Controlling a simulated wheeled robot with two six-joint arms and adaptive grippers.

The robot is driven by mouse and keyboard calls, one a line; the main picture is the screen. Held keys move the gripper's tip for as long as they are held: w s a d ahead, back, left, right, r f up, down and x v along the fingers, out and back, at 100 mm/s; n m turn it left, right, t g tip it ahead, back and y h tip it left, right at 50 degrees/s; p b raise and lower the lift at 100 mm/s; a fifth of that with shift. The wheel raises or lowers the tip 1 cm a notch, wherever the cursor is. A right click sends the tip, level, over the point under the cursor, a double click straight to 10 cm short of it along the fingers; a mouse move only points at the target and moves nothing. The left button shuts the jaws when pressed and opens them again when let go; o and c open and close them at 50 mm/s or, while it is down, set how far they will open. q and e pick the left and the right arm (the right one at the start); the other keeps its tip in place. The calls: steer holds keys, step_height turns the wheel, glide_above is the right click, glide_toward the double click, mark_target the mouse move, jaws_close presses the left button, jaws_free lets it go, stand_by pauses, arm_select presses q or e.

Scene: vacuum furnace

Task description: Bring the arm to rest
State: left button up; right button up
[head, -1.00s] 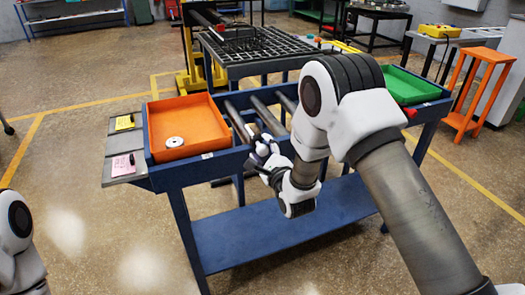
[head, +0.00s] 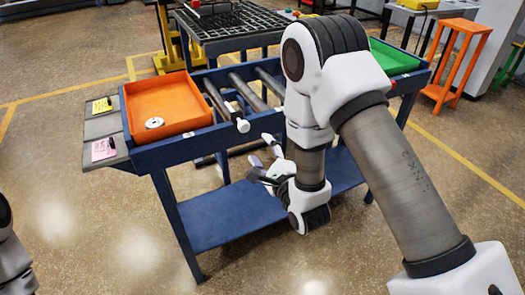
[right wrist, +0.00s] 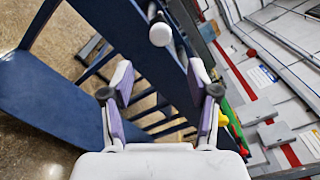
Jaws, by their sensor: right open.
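My right gripper (head: 268,170) hangs in front of the blue cart (head: 217,142), just below its front edge. In the right wrist view its two fingers (right wrist: 160,85) stand apart with nothing between them. A white-ended rod (head: 243,126) sticks out at the cart's front edge, above the gripper and apart from it. Its round white end also shows in the right wrist view (right wrist: 160,34), beyond the fingertips. Only part of my left arm shows at the lower left edge; its gripper is out of view.
The cart carries an orange tray (head: 186,124) holding a metal ring (head: 154,123), dark rollers (head: 247,92) and a green tray (head: 391,56). A black grid table (head: 240,24) stands behind. An orange stool (head: 452,60) is at right. The floor at left front is clear.

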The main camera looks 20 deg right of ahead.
steer(key=s+d+f+n+g+p, duration=0.1)
steer(key=s+f+n+g+p, duration=0.2)
steer(key=s+f, duration=0.45)
steer(key=s+f+n+g, duration=0.2)
steer(key=s+f+g, duration=0.3)
steer(key=f, duration=0.6)
steer(key=s+f+n+g, duration=0.3)
steer(key=s+n+g, duration=0.2)
steer(key=s+n, duration=0.4)
steer(key=s+f+n+g, duration=0.4)
steer(key=s+n+g, duration=0.1)
steer(key=s+n, duration=0.4)
steer(key=shift+s+n+h+p, duration=0.3)
steer(key=shift+s+n, duration=0.05)
steer(key=shift+n, duration=0.15)
steer(key=shift+d, duration=0.1)
